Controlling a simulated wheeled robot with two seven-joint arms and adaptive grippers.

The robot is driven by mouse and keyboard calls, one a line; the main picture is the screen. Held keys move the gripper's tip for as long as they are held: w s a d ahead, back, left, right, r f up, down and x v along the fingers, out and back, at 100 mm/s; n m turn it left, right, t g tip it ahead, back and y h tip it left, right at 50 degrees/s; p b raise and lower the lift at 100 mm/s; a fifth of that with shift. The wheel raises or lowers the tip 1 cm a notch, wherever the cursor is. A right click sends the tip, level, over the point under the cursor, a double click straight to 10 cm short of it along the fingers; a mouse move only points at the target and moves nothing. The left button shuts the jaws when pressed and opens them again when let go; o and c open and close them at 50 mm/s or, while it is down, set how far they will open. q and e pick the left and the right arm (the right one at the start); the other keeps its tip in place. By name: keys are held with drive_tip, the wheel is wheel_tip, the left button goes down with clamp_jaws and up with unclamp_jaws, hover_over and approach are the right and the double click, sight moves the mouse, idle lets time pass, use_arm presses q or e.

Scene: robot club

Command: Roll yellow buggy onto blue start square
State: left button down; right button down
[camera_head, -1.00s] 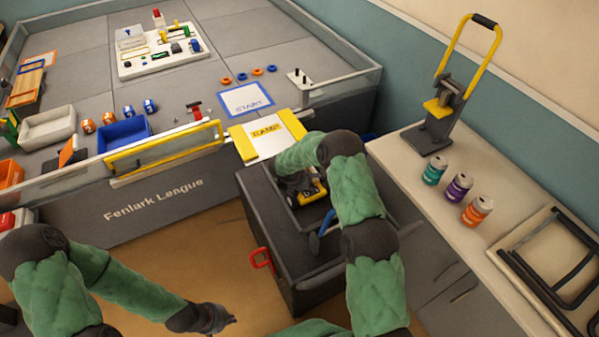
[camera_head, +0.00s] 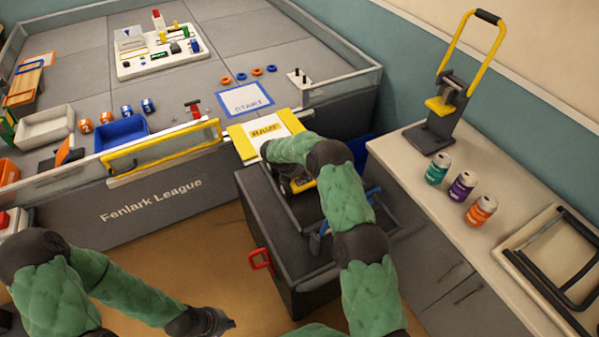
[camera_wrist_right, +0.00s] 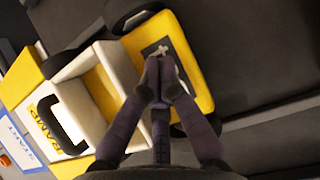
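The yellow buggy (camera_head: 302,185) sits on the dark cabinet top just in front of the ramp, partly hidden by my right arm. In the right wrist view, its yellow body (camera_wrist_right: 191,58) and dark wheels show close up. My right gripper (camera_wrist_right: 160,82) has its fingertips together over the dark patch with a white cross on the buggy; I cannot tell whether they pinch anything. The white and yellow ramp (camera_head: 243,146) leads to the blue-edged START square (camera_head: 245,100). My left gripper (camera_head: 222,322) hangs low over the floor, away from the buggy; its fingers are unclear.
A yellow rail (camera_head: 165,146) runs along the table edge left of the ramp. Orange and blue rings (camera_head: 241,76) lie beyond the START square. A counter (camera_head: 400,150) with three cans borders the right.

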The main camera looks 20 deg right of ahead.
drive_tip(key=shift+w+a+f+b, duration=0.15)
drive_tip(key=shift+w+f+b, duration=0.1)
drive_tip(key=shift+w+b, duration=0.45)
drive_tip(key=shift+w+a+f+b, duration=0.1)
drive_tip(key=shift+w+f+b, duration=0.15)
drive_tip(key=shift+w+b, duration=0.45)
drive_tip(key=shift+s+r+p, duration=0.2)
drive_tip(key=shift+r+p, duration=0.3)
drive_tip(key=shift+p, duration=0.25)
drive_tip(key=shift+s+d+r+p, duration=0.15)
drive_tip(key=shift+s+r+p, duration=0.1)
drive_tip(key=shift+r+p, duration=0.45)
wheel_tip(320, 180, up, 9)
drive_tip(key=p, duration=0.4)
drive_tip(key=shift+r+p, duration=0.2)
drive_tip(key=shift+p, duration=0.2)
